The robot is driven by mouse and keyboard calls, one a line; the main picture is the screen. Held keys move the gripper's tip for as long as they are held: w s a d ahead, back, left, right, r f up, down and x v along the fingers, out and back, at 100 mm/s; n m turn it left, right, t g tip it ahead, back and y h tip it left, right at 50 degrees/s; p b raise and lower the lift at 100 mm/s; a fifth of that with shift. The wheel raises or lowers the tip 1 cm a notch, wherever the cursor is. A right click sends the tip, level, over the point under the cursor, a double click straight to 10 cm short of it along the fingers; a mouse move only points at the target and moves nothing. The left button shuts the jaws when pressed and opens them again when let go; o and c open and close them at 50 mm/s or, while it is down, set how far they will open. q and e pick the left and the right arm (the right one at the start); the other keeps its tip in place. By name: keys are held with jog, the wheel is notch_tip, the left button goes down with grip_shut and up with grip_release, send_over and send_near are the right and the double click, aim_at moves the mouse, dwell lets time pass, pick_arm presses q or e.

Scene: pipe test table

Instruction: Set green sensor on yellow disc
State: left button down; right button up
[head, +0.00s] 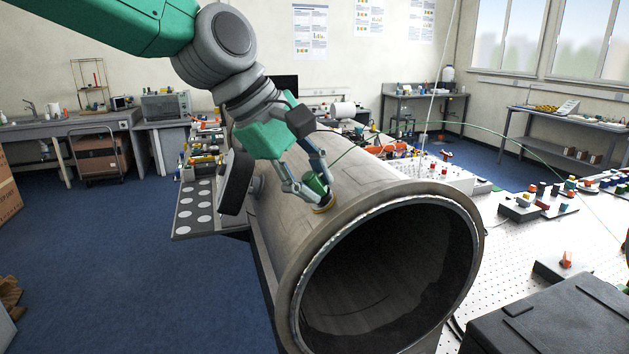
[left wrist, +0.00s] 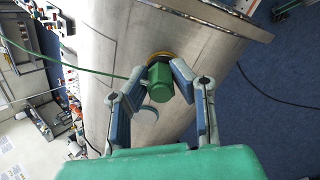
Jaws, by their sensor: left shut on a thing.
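The green sensor (head: 315,184) is a small green cylinder with a green cable, at the top of the large grey pipe (head: 270,210) near its open end. The yellow disc (head: 324,206) lies on the pipe surface right under the sensor. My left gripper (head: 309,190) is shut on the sensor. In the left wrist view, the sensor (left wrist: 160,82) sits between the two fingers, and the rim of the yellow disc (left wrist: 161,56) shows just beyond it. The sensor's lower end is at the disc; I cannot tell whether they touch. My right gripper is not in view.
A perforated table (head: 510,270) with several small coloured parts lies right of the pipe. A black case (head: 555,318) stands at the front right. A dark plate with pale round spots (head: 196,208) is left of the pipe. The green cable (head: 510,140) arcs across the right side.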

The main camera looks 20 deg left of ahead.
pick_arm(q)
jog(key=shift+f, duration=0.2)
dwell(0.6)
jog(key=c, duration=1.3)
grip_release()
jog(key=shift+w, duration=0.15)
jog(key=shift+a+r, duration=0.15)
jog(key=shift+r, duration=0.25)
jog(key=v, duration=1.1)
